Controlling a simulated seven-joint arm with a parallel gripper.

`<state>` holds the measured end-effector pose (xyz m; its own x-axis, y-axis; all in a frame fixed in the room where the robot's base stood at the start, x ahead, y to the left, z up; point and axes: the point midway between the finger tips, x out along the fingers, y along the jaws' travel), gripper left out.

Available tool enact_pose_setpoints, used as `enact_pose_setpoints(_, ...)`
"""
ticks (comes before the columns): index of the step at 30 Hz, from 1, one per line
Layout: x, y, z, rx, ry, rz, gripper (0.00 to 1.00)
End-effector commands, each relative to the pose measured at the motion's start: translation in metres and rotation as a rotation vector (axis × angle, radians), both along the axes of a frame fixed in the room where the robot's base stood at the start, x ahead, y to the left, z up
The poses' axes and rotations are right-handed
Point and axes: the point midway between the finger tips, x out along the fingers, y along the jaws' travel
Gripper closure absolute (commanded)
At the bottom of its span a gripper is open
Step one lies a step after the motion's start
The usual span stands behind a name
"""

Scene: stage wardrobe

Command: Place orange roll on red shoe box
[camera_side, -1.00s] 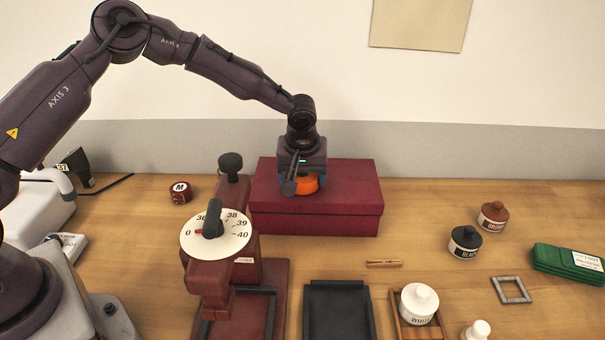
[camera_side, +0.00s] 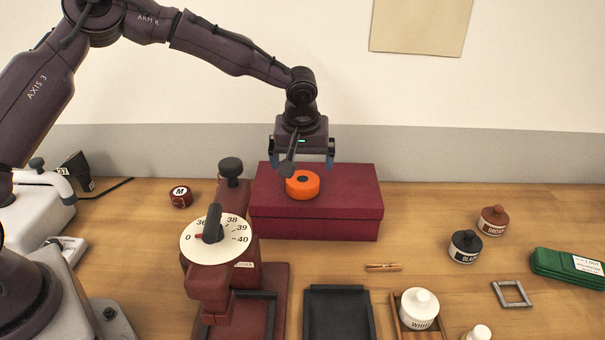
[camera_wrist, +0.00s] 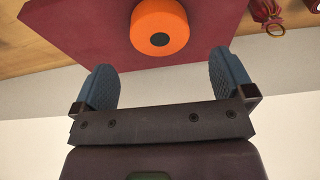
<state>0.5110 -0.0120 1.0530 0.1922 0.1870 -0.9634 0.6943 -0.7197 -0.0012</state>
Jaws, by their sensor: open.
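The orange roll (camera_side: 302,185) lies flat on the lid of the red shoe box (camera_side: 345,200), toward the lid's left half. It also shows in the wrist view (camera_wrist: 160,27), with a dark round centre. The box lid (camera_wrist: 90,30) is around it there. My gripper (camera_side: 303,163) is open and empty above and just behind the roll, apart from it. In the wrist view the blue fingertips of my gripper (camera_wrist: 165,70) are spread wide with nothing between them.
A dark red machine with a numbered dial (camera_side: 216,236) stands in front of the box's left end. A black tray (camera_side: 338,310), black jar (camera_side: 465,246), brown jar (camera_side: 493,220) and white jar (camera_side: 419,308) stand in front and right.

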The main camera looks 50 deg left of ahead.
Motion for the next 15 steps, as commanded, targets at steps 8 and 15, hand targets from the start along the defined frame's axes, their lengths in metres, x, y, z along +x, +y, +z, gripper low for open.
enact_pose_setpoints(8,-0.009,-0.009,0.046,0.001,-0.002,0.000,0.00)
enact_pose_setpoints(15,-0.011,-0.011,0.055,-0.001,0.001,-0.001,0.00)
